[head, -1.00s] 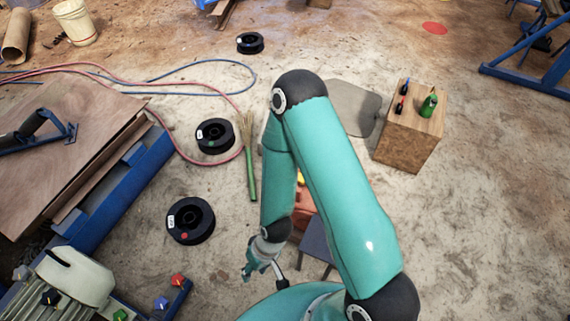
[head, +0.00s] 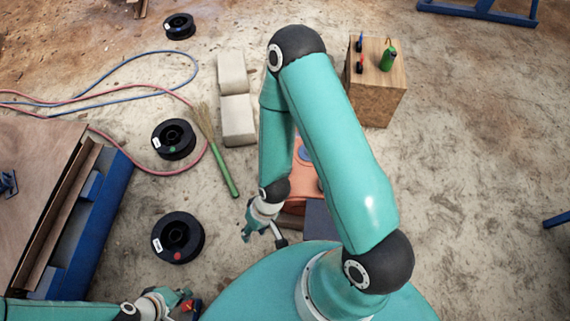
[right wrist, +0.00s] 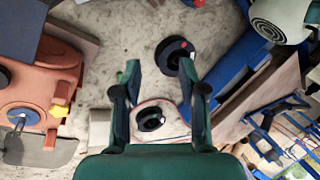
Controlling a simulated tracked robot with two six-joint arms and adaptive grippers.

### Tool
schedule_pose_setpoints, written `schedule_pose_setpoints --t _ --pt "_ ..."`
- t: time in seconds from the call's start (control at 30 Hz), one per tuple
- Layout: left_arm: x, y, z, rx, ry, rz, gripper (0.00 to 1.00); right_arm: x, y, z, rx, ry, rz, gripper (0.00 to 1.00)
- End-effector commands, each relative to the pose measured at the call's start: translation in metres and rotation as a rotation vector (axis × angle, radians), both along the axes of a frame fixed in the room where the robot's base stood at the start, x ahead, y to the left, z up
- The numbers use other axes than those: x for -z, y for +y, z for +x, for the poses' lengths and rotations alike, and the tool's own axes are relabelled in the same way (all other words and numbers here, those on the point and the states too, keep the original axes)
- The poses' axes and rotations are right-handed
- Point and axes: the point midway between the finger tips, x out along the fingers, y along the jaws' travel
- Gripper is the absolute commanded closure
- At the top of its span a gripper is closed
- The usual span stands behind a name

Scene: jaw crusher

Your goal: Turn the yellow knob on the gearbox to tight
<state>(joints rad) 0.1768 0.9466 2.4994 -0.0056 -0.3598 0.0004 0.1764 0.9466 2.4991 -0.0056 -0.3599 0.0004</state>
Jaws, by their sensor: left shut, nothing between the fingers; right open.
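The gearbox appears to be the orange housing (right wrist: 45,85) at the left of the right wrist view. The yellow knob (right wrist: 60,112) sticks out from it there. In the head view the orange housing (head: 296,180) shows only in part behind my right arm, and the yellow knob is hidden. My right gripper (head: 264,236) points down, open and empty, to the lower left of the housing. Its two spread fingers (right wrist: 160,85) frame bare floor and reels in the wrist view, with the knob off to their left. My left gripper (head: 187,298) is shut and empty at the bottom left, beside a small red knob.
Black reels (head: 178,237), a green-handled broom (head: 220,150) and pale blocks (head: 236,100) lie on the floor. A wooden box (head: 375,85) holds small tools at the upper right. A blue frame with boards (head: 80,220) stands at left. Floor at right is mostly clear.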

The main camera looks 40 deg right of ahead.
Motion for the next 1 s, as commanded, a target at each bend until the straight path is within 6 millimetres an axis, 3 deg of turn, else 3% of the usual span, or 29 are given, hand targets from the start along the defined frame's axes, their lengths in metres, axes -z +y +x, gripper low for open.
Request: schedule_pose_setpoints --t 0.03,0.23,0.47,0.57,0.7,0.9,1.0 --pt "0.0 0.0 0.0 0.0 0.0 0.0 1.0 0.0 0.0 0.0 0.0 0.0 0.0 0.52" --pt "0.016 0.0 0.0 0.0 -0.001 0.0 1.0 0.018 -0.009 0.018 -0.051 -0.028 0.0 0.18" --pt "0.075 0.0 0.0 0.0 -0.001 0.0 1.0 0.074 -0.059 0.089 -0.299 -0.133 -0.035 0.18" --pt "0.107 0.0 0.0 0.0 0.0 0.0 1.0 0.096 -0.098 0.127 -0.449 -0.178 -0.078 0.18" --pt "0.148 0.0 0.0 0.0 0.0 0.0 1.0 0.116 -0.169 0.167 -0.673 -0.208 -0.171 0.18" --pt "0.188 0.0 0.0 0.0 -0.001 0.0 1.0 0.116 -0.263 0.193 -0.903 -0.173 -0.29 0.18" --pt "0.197 0.0 0.0 0.0 -0.001 0.0 1.0 0.111 -0.292 0.195 -0.967 -0.148 -0.321 0.18"
